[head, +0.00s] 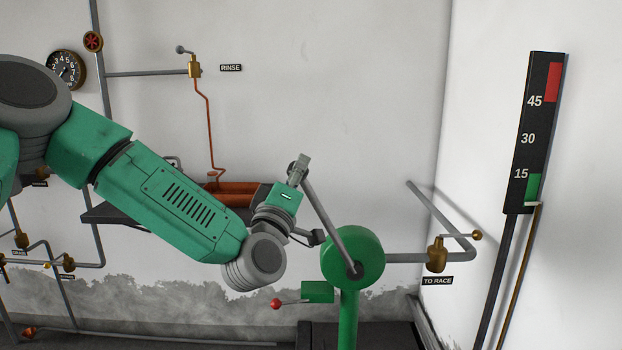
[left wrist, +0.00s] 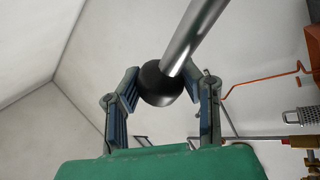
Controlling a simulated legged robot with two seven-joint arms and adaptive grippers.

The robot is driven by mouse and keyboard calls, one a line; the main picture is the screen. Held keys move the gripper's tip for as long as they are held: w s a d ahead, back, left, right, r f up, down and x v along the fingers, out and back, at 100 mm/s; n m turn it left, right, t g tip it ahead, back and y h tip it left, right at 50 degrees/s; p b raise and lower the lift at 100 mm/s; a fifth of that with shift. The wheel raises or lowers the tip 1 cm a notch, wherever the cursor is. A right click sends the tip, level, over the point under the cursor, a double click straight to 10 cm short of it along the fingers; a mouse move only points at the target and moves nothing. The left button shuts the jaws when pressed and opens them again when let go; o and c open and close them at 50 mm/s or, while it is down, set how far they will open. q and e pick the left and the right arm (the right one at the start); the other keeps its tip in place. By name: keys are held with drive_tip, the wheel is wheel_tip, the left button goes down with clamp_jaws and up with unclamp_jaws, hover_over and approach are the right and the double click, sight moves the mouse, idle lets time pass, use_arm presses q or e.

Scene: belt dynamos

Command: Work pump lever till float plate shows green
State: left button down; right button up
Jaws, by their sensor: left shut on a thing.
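The pump lever (head: 327,222) is a grey rod rising from the hub of the round green pump (head: 368,251), leaning up and left. My left gripper (head: 301,169) is shut on its upper end. In the left wrist view the blue fingers of my left gripper (left wrist: 162,84) close around the lever's black knob (left wrist: 157,87), and the rod (left wrist: 197,36) runs up and right from it. The dark float plate (head: 524,118) on the right wall has red at top, 45, 30, 15, and a green band low down. A pale marker (head: 532,204) sits at the lower end of the green band. My right gripper is out of view.
A red-knobbed handle (head: 276,303) juts left from the pump, below my left arm. A pipe with a brass valve (head: 437,254) runs right of the pump above the "TO RACE" label (head: 437,281). A dark shelf (head: 101,213) carrying a copper-coloured cylinder (head: 236,193) is behind my arm.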

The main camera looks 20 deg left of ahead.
use_arm(q)
drive_tip(key=shift+f, duration=0.4)
drive_tip(key=c, duration=1.4)
unclamp_jaws()
drive_tip(key=shift+a, duration=0.1)
drive_tip(key=o, duration=0.4)
drive_tip(key=shift+s, duration=0.1)
drive_tip(key=shift+a+r, duration=0.1)
drive_tip(key=shift+a, duration=0.25)
drive_tip(key=shift+s, duration=0.1)
drive_tip(key=v, duration=1.2)
drive_tip(key=shift+d, duration=0.1)
